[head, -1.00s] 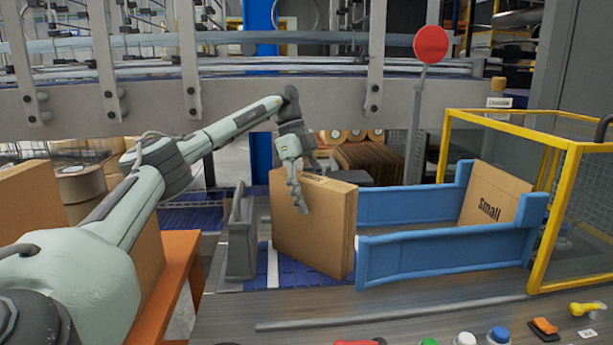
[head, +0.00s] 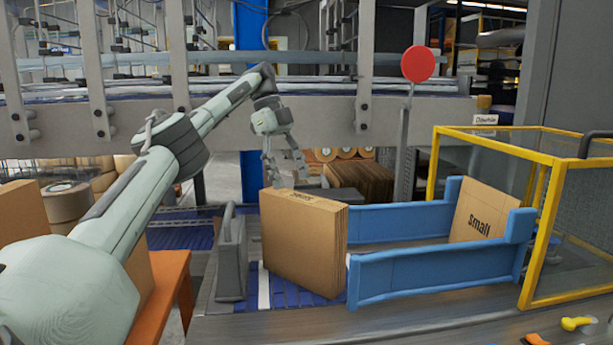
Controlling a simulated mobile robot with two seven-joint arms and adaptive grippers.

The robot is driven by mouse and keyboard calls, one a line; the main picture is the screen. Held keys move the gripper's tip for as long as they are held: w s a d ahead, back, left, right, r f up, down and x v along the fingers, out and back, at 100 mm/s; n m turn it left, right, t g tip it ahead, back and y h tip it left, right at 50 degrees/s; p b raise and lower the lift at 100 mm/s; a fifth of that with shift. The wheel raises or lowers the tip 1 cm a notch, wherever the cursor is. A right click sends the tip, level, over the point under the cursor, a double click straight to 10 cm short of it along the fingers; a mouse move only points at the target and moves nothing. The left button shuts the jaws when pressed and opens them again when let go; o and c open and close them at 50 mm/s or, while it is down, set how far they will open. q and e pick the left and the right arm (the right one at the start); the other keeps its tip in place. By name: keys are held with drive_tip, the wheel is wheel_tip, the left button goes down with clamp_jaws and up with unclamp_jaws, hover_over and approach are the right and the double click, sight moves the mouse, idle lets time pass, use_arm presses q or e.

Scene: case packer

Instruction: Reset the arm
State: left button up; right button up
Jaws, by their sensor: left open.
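My left arm reaches in from the left, and its gripper (head: 286,168) hangs open and empty just above the top edge of a stack of flat cardboard boxes (head: 304,245). The stack stands upright on the blue rollers between a grey plate (head: 232,255) and the blue guide rails (head: 435,274). The fingertips look close to the stack's top, and I cannot tell whether they touch it. My right gripper is not in view.
Another cardboard piece marked "Small" (head: 484,212) leans at the far end of the rails. A yellow-framed guard (head: 533,220) stands at the right. A red round sign (head: 417,64) rises on a post behind. An orange table (head: 170,290) is at the left.

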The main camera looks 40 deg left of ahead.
sight(303, 197)
use_arm(q)
drive_tip(key=shift+f, duration=0.15)
drive_tip(key=x, duration=1.1)
drive_tip(key=shift+d+f, duration=0.15)
drive_tip(key=shift+f, duration=0.25)
wheel_tip(303, 197, up, 3)
drive_tip(key=shift+w+f, duration=0.1)
drive_tip(key=shift+f, duration=0.05)
drive_tip(key=shift+r, duration=0.55)
drive_tip(key=shift+f, duration=0.1)
